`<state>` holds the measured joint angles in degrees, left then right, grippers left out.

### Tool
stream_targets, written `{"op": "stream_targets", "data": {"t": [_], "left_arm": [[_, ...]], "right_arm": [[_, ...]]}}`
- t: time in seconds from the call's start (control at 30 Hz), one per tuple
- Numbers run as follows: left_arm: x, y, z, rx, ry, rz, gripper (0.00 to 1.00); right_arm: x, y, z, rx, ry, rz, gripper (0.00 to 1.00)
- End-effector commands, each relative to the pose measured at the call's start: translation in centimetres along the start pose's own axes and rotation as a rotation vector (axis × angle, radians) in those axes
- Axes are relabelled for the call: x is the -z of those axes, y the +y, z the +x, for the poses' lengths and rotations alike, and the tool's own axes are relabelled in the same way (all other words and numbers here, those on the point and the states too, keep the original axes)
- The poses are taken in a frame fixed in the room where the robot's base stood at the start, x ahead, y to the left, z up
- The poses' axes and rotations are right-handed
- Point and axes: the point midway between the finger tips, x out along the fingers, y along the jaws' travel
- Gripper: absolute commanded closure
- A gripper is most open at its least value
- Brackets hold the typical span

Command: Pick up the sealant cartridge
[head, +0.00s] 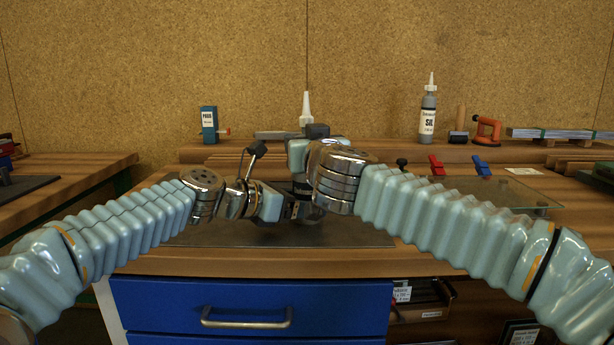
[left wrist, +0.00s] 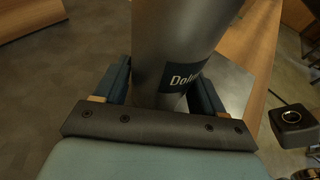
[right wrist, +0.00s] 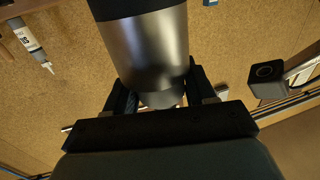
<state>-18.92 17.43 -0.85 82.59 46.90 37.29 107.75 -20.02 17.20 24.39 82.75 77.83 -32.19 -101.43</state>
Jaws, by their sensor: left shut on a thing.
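A grey cylinder with a dark label starting "Dol" (left wrist: 178,45) stands between the fingers of my left gripper (left wrist: 160,98), which is shut on it. I take it for the cartridge. In the right wrist view a metallic grey cylinder (right wrist: 148,48) also lies between the fingers of my right gripper (right wrist: 160,95); whether they press on it is unclear. In the head view both grippers meet in front of the bench back, and my arm links hide most of the hold. A white nozzle (head: 306,108) rises behind them. Another nozzled bottle marked "SIL" (head: 428,118) stands on the shelf.
A blue box (head: 208,124) stands on the back shelf at left. An orange clamp (head: 487,130) and red and blue clips (head: 437,165) are at right, near a glass pane (head: 510,192). A dark mat (head: 350,234) lies below the grippers. Blue drawers (head: 240,300) are in front.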

Motion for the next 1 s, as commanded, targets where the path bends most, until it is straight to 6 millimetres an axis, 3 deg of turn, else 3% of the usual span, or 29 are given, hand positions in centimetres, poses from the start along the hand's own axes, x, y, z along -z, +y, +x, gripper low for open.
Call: {"op": "stream_targets", "data": {"t": [0.03, 0.23, 0.57, 1.0], "left_arm": [[0.0, 0.0, 0.0, 0.0, 0.0, 0.0, 0.47], [0.0, 0.0, 0.0, -0.001, 0.0, 0.0, 0.47], [0.0, 0.0, 0.0, -0.001, 0.0, 0.0, 0.47], [0.0, 0.0, 0.0, -0.001, 0.0, 0.0, 0.47]], "right_arm": [[0.0, 0.0, 0.0, 0.0, 0.0, 0.0, 0.69], [0.0, 0.0, 0.0, 0.0, 0.0, 0.0, 1.0], [0.4, 0.0, 0.0, 0.0, 0.002, 0.002, 1.0], [8.3, 0.0, 0.0, 0.001, 0.003, 0.005, 1.0]]}}
